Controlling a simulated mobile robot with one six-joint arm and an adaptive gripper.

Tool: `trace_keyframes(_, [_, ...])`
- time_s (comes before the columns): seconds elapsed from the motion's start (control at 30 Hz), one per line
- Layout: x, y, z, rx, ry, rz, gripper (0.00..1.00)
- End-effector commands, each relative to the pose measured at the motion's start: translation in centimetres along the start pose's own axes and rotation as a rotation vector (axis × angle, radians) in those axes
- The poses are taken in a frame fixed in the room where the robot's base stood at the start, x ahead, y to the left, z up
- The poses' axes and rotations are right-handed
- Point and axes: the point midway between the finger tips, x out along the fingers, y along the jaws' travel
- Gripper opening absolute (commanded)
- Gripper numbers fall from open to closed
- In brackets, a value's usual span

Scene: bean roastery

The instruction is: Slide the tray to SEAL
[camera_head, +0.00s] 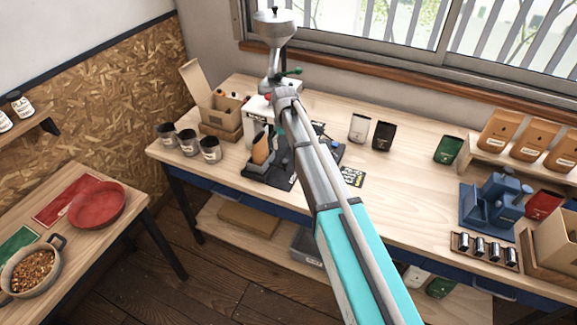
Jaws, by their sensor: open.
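My arm reaches up across the middle of the view to the back bench. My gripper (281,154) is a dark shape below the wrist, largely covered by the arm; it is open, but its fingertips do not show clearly. It is close to a tan bag (262,149) by the grinder. A dark, flat tray-like base (266,177) lies under the bag and gripper; I cannot tell if they touch. A black card with pale lettering (352,176) lies just right of the arm; its words are too small to read for sure.
The grinder (272,27) stands at the back. Dark jars (188,143) and an open carton (213,106) are left of it. Pouches (383,136) stand behind right. A blue machine (496,203) and rack of metal cylinders (484,249) are far right.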

Motion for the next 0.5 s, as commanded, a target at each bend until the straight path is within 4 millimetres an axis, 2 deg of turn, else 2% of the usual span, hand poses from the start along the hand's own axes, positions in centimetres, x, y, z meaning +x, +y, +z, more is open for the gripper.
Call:
trace_keyframes(0.03, [0.8, 0.0, 0.0, 0.000, 0.000, 0.000, 0.77])
trace_keyframes(0.5, [4.4, 0.0, 0.0, 0.000, 0.000, 0.000, 0.77])
